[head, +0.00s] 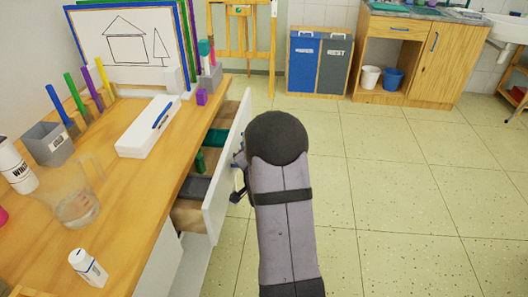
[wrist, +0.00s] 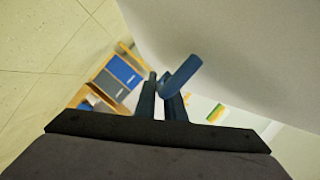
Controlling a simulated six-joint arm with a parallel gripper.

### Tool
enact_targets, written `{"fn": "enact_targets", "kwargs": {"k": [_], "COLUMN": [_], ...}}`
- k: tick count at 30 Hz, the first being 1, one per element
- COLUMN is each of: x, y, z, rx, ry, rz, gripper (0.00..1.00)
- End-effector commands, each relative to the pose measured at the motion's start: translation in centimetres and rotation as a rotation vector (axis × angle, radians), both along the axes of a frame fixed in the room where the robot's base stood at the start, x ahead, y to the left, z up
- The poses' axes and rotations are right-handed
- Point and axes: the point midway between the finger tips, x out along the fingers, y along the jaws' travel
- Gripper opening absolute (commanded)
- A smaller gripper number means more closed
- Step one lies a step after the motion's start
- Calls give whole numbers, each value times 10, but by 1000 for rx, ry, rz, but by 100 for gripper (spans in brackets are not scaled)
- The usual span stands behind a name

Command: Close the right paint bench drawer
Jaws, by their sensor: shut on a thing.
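The right paint bench drawer (head: 226,167) stands open from the wooden-topped bench (head: 160,152), its white front panel facing right. Inside it lie green items (head: 200,162) and a dark grey item (head: 194,188). My gripper (head: 239,177) is at the outer face of the drawer front, partly hidden by my arm in the head view. In the wrist view my gripper (wrist: 161,98) is shut on the blue drawer handle (wrist: 181,75), which juts out from the pale drawer front (wrist: 230,50).
On the bench top are a white box (head: 147,127) with a blue marker, a glass jug (head: 75,200), a white bottle (head: 88,268) and a grey cup (head: 48,144). Blue and grey bins (head: 319,65) stand at the back. The tiled floor (head: 400,190) to the right is clear.

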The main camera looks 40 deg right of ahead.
Motion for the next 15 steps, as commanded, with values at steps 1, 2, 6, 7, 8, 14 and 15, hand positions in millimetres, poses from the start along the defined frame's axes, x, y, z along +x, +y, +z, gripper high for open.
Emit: {"fn": "enact_targets", "kwargs": {"k": [1, 2, 6, 7, 8, 14, 15], "x": [9, 12, 29, 33, 36, 52, 54], "y": [10, 14, 30, 34, 36, 53, 55], "z": [-1, -1, -1, -1, -1, 0, 0], "rx": [-1, 0, -1, 0, 0, 0, 0], "ry": [-1, 0, 0, 0, 0, -1, 0], "rz": [8, 7, 6, 7, 5, 4, 4], "gripper": [0, 0, 0, 0, 0, 0, 0]}}
